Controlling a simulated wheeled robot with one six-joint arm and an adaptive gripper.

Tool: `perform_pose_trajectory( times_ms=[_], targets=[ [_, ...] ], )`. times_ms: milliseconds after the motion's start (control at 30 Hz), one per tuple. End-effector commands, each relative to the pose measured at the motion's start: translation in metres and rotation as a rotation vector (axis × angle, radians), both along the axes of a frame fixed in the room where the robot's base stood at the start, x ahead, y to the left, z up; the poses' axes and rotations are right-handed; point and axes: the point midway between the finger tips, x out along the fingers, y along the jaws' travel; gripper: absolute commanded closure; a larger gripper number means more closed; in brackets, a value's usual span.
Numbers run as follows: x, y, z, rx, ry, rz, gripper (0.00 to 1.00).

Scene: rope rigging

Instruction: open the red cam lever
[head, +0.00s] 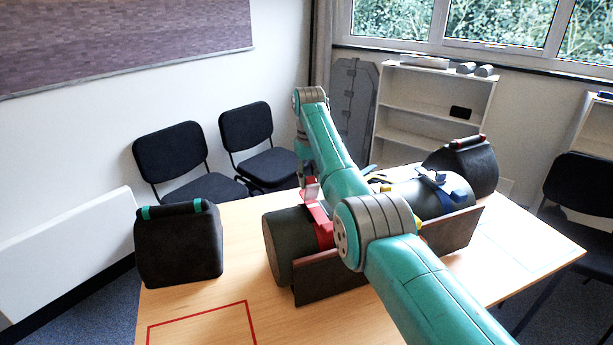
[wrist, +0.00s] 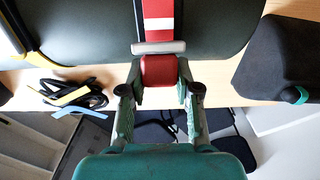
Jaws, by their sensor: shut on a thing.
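The red cam lever (wrist: 160,70) sits by a grey buckle bar (wrist: 158,47) on a red strap with a white stripe (wrist: 158,22) in the wrist view. My gripper (wrist: 159,82) is shut on the lever, one finger on each side of it. In the head view the red strap (head: 321,228) wraps the near left end of a dark green roll (head: 289,245). The lever (head: 311,183) shows there as a small red piece standing above the strap. My arm covers the middle of the roll, and the fingers are too small there to make out.
The roll lies in a brown cradle (head: 325,281) on the wooden table (head: 205,300). A blue buckle (head: 459,194) sits farther along. The front left table is clear, with a red outline.

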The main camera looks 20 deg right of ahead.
Motion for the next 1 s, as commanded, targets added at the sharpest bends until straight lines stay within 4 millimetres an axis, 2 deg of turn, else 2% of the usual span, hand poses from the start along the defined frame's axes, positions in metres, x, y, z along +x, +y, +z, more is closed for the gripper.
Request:
perform_pose_trajectory(
  times_ms=[567, 600, 667, 700, 1000],
  targets=[
    [-0.0061, 0.0005, -0.0027, -0.001, 0.033, 0.001, 1.00],
    [-0.0061, 0.0005, -0.0027, -0.001, 0.033, 0.001, 0.61],
    [-0.0060, 0.0005, -0.0027, -0.001, 0.033, 0.001, 0.46],
    [-0.0060, 0.0005, -0.0025, -0.002, 0.033, 0.001, 0.42],
    [-0.0056, 0.0004, 0.0001, -0.002, 0.031, 0.001, 0.42]
  ],
)
